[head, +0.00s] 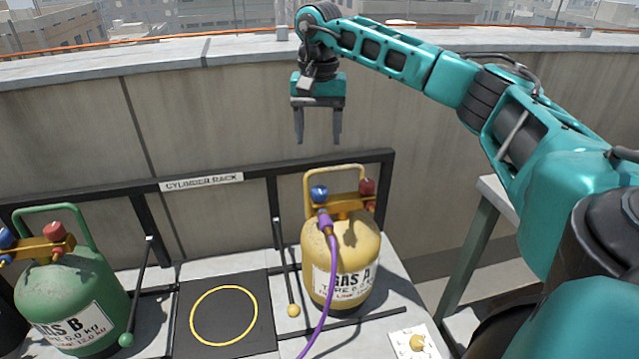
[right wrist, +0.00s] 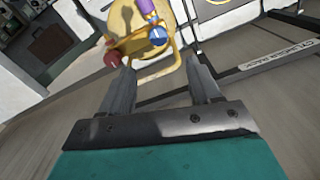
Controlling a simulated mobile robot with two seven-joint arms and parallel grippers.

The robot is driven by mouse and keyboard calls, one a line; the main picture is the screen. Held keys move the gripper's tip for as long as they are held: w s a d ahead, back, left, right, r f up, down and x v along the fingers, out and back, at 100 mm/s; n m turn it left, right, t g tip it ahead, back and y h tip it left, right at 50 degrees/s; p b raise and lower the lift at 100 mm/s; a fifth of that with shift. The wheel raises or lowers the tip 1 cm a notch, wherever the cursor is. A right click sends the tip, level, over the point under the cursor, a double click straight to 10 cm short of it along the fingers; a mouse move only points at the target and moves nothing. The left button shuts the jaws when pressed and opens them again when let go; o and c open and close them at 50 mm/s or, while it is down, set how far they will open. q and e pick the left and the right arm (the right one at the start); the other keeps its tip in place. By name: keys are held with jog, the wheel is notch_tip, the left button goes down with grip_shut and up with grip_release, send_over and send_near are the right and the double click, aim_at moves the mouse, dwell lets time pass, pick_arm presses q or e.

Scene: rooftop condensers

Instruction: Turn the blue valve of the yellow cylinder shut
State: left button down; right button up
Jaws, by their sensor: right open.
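The yellow cylinder (head: 345,262), labelled GAS A, stands upright on the rack in the head view. Its blue valve (head: 319,193) is on the left of the top and its red valve (head: 367,187) on the right. A purple hose (head: 333,262) runs down from below the blue valve. My right gripper (head: 318,140) is open and empty above the cylinder, apart from it. In the right wrist view the blue valve (right wrist: 157,36) and red valve (right wrist: 113,58) show beyond the open fingers (right wrist: 160,85). My left gripper is not in view.
A green cylinder (head: 72,295), labelled GAS B, stands at the left with its own blue and red valves. A black pad (head: 187,312) with a yellow ring lies between the cylinders. The dark rack rail (head: 120,194) runs behind them, against a wall.

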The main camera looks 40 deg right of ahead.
aim_at(320, 189)
notch_tip(320, 189, down, 13)
jog(key=shift+d+r+b, duration=0.15)
jog(key=shift+b, duration=0.3)
jog(key=c, duration=1.1)
